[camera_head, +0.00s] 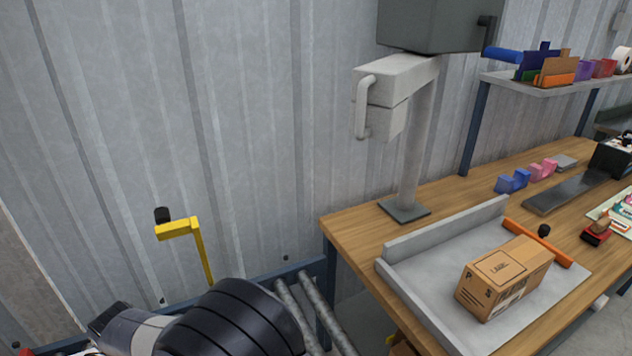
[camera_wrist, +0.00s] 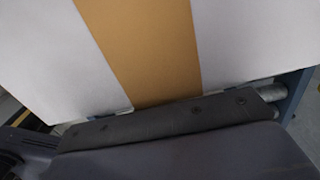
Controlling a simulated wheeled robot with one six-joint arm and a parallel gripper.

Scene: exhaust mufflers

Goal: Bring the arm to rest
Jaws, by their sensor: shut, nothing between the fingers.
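My arm (camera_head: 235,325) shows at the bottom of the head view as dark, rounded links, low over the left side near the rollers. My gripper's end is not visible there. In the wrist view, my gripper (camera_wrist: 175,122) is a dark grey part with small bolts across the lower picture. It is shut, with nothing seen held in it. A white surface with a tan band (camera_wrist: 145,50) fills the view beyond it. I cannot tell the gap between them.
Metal rollers (camera_head: 315,310) and a blue rail lie beside a wooden bench (camera_head: 350,225). A cardboard box (camera_head: 505,278) sits on a grey tray (camera_head: 430,295). A yellow crank (camera_head: 180,230) stands before the corrugated wall (camera_head: 240,120). A grey post (camera_head: 412,150) rises from the bench.

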